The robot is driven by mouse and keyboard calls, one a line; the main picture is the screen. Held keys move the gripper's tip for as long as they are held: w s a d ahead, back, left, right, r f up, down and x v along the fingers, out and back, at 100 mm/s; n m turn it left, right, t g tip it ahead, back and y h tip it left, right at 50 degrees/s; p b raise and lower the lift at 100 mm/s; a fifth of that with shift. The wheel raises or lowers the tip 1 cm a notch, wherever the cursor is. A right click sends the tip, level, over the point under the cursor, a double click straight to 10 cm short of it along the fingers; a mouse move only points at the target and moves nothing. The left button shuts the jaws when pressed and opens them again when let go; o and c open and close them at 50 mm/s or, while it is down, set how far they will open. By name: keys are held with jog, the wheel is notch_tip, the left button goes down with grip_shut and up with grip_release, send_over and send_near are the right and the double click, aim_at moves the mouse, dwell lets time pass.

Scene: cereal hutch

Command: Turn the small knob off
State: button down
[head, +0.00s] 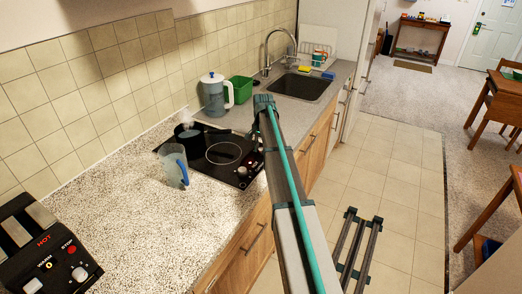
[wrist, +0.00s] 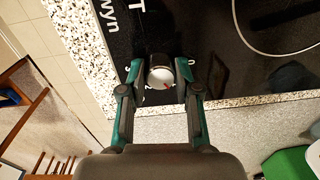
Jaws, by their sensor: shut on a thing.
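The black hob (head: 205,172) is set in the counter, and its glass also shows in the wrist view (wrist: 225,60). A round knob with a pale face and a red mark (wrist: 160,78) sits between my fingertips in the wrist view. My gripper (wrist: 159,72) is shut on this knob, one finger on each side. In the head view, my arm reaches over the hob's right edge and my fingertips are hard to make out. Another pale knob (head: 242,171) shows at the hob's front right corner, apart from my arm.
A dark pan (head: 187,136) stands on the hob's far left burner. A clear jug with a blue handle (head: 174,167) stands by its left edge. A white kettle (head: 213,94) and green container (head: 241,90) stand behind. A toaster (head: 45,255) is at lower left.

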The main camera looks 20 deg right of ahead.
jog(key=n+b, duration=0.1)
jog(key=n, duration=1)
jog(key=shift+n, duration=0.3)
dwell(0.4)
jog(key=c, duration=0.8)
grip_release()
jog(key=r, duration=1.2)
jog(key=shift+d, duration=0.3)
